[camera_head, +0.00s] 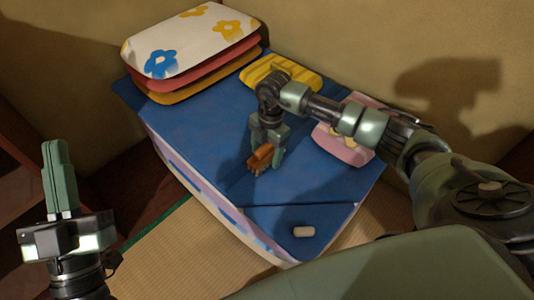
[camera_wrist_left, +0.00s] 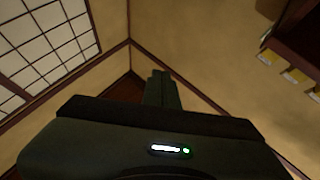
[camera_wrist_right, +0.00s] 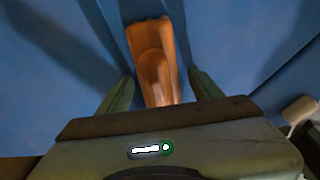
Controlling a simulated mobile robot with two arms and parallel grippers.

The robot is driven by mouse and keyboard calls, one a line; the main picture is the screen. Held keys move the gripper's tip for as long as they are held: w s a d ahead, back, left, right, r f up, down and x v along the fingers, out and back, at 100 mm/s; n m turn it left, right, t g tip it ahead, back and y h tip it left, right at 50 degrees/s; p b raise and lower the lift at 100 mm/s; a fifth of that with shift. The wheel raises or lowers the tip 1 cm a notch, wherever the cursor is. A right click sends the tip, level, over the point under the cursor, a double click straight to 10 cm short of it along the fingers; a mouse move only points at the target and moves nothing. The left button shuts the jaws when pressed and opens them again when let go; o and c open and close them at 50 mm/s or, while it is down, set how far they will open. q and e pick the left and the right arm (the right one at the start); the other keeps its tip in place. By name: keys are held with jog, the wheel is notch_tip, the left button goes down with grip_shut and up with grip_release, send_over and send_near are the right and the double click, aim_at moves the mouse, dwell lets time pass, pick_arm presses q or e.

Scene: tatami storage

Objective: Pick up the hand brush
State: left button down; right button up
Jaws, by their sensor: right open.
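In the right wrist view the brush (camera_wrist_right: 154,55) lies lengthwise between and beyond the two green fingertips (camera_wrist_right: 160,90). The right gripper is open, with a finger on each side of the brush's near end. I cannot tell whether the fingers touch it. My left gripper (camera_head: 56,165) is upright at the far left, away from the chest. Its fingers are together with nothing between them, as the left wrist view also shows (camera_wrist_left: 161,88).
Stacked cushions (camera_head: 190,42) with a flowered top one lie at the chest's back left. A yellow ribbed item (camera_head: 282,69) lies behind my right arm, and a pink item (camera_head: 340,146) to its right. The blue top's (camera_head: 190,125) left middle is clear.

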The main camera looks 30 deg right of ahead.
aim_at(266, 145)
grip_shut()
jog(key=shift+r, duration=0.1)
